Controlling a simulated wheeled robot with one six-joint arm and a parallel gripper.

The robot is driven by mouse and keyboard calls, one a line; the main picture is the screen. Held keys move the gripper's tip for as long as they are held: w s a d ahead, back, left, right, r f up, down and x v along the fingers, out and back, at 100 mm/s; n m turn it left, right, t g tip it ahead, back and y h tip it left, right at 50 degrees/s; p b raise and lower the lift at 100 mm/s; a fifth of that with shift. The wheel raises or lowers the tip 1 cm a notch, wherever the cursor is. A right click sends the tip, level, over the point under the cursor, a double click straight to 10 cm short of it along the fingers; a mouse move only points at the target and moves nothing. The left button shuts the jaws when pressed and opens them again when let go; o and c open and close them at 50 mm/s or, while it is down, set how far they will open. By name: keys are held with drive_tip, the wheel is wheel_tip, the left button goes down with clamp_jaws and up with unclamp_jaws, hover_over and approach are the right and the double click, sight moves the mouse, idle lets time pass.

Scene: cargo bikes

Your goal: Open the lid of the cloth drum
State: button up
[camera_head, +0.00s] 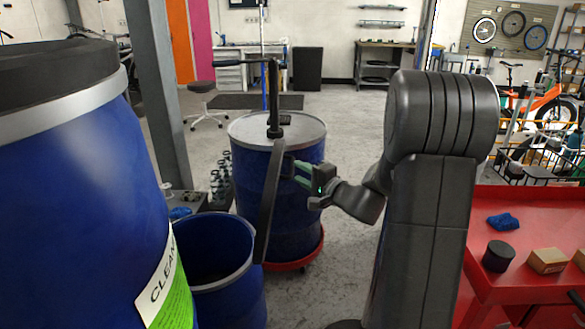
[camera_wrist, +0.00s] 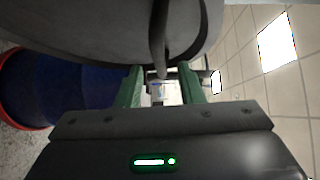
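A small blue drum (camera_head: 222,290) stands at the lower middle of the head view with its mouth uncovered and dark inside. Its dark lid (camera_head: 268,205) stands nearly upright at the drum's right edge, seen almost edge-on. The lid fills the top of the wrist view as a grey disc (camera_wrist: 90,30). My gripper (camera_head: 299,174) is just right of the raised lid. In the wrist view its green fingers (camera_wrist: 160,88) are apart. A dark bar on the lid reaches toward the gap between them; I cannot tell whether they touch it.
A large blue drum (camera_head: 75,190) labelled "CLEAN", with a dark top, fills the left. A blue drum (camera_head: 310,225) with a grey top and pump stands behind the lid on a red dolly. A red cart (camera_head: 530,215) is at right. A grey post (camera_head: 158,90) stands behind left.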

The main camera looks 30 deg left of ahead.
sight(292, 166)
drive_tip(key=shift+x, duration=2.15)
drive_tip(key=shift+c, duration=0.4)
clamp_jaws()
